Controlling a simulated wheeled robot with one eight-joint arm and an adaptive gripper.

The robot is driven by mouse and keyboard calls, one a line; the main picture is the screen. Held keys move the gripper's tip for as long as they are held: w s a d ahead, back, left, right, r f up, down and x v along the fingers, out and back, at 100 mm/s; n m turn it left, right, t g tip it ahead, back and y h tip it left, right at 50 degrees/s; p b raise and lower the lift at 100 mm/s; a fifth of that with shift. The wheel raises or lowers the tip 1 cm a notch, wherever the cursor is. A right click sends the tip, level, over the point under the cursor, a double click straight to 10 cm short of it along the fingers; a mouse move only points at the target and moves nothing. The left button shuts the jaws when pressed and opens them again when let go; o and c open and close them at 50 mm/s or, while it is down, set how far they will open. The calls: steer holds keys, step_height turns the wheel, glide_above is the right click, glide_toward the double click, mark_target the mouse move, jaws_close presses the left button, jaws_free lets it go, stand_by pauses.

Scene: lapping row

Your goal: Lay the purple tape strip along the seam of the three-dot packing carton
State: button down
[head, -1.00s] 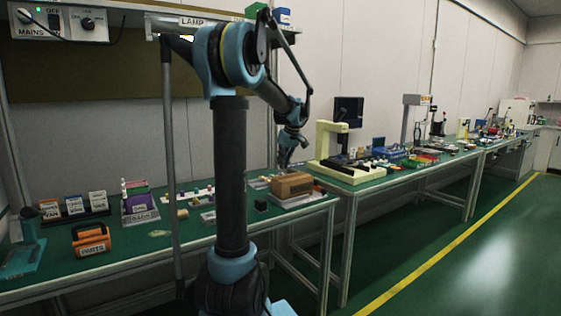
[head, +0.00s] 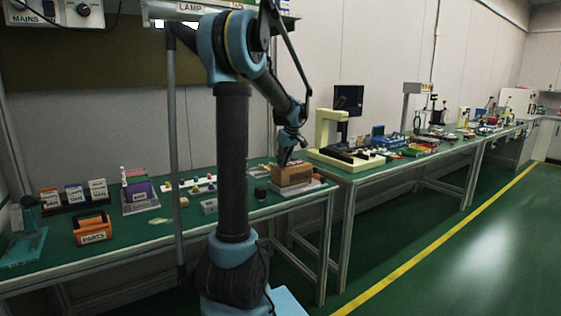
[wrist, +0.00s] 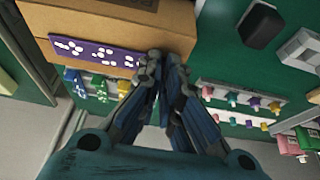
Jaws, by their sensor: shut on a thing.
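The brown packing carton (head: 292,174) stands at the right end of the near bench. It fills the top left of the wrist view (wrist: 172,28), with dark print at the top edge; I cannot make out its dots. A purple strip with white marks (wrist: 92,52) lies across the carton's lower edge in the wrist view. Its right end meets my fingertips. My gripper (wrist: 163,62) is shut on that end, at the carton; I cannot tell whether the strip touches it. In the head view my gripper (head: 287,156) is just above the carton, and the strip is not discernible.
A black block (wrist: 258,26) is beside the carton.

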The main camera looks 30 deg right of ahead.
steer(key=c, duration=1.7)
jaws_free()
steer(key=v, duration=1.1)
steer(key=shift+r, duration=0.45)
steer(key=shift+a, duration=0.15)
